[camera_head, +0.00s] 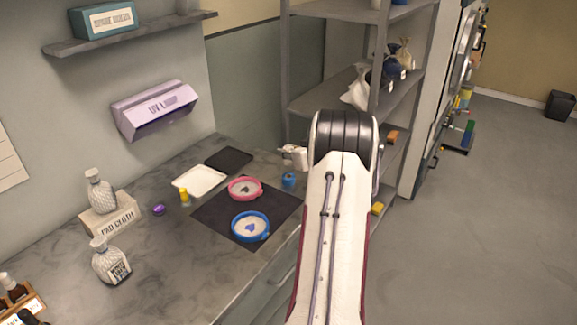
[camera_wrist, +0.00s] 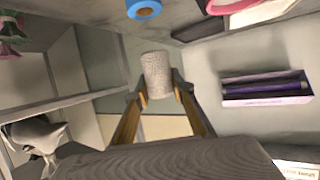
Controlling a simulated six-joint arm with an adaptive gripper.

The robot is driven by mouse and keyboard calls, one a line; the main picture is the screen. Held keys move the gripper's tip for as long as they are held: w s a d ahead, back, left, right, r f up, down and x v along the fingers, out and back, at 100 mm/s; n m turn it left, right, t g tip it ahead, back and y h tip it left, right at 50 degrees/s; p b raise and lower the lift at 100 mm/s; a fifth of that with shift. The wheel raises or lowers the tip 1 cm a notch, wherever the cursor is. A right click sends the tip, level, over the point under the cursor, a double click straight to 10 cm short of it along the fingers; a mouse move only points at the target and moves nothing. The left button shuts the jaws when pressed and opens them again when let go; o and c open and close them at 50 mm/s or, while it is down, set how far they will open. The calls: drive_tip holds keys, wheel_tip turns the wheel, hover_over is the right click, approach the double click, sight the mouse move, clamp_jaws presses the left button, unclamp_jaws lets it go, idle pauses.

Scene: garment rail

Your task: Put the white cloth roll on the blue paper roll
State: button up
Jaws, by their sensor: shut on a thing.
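The white cloth roll (camera_wrist: 157,74) is a pale, textured cylinder held between the two fingers of my gripper (camera_wrist: 160,92), which is shut on it. In the head view the blue paper roll (camera_head: 289,180) stands on the counter at the right of the dark mat. My gripper is mostly hidden behind my arm there; a small white part left of the arm is too small to make out.
The dark mat (camera_head: 270,205) bears a pink hoop (camera_head: 244,189) and a blue hoop (camera_head: 250,227). A white tray (camera_head: 199,179), a black tray (camera_head: 229,158) and a yellow spool (camera_head: 185,197) lie nearby. Grey shelves (camera_head: 335,99) stand behind my arm.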

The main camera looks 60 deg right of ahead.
sight(289, 164)
drive_tip(key=shift+f, duration=0.75)
drive_tip(key=shift+f, duration=1.85)
drive_tip(key=shift+f, duration=0.15)
drive_tip(key=o, duration=0.8)
drive_tip(key=shift+s, duration=0.1)
drive_tip(key=v, duration=1.2)
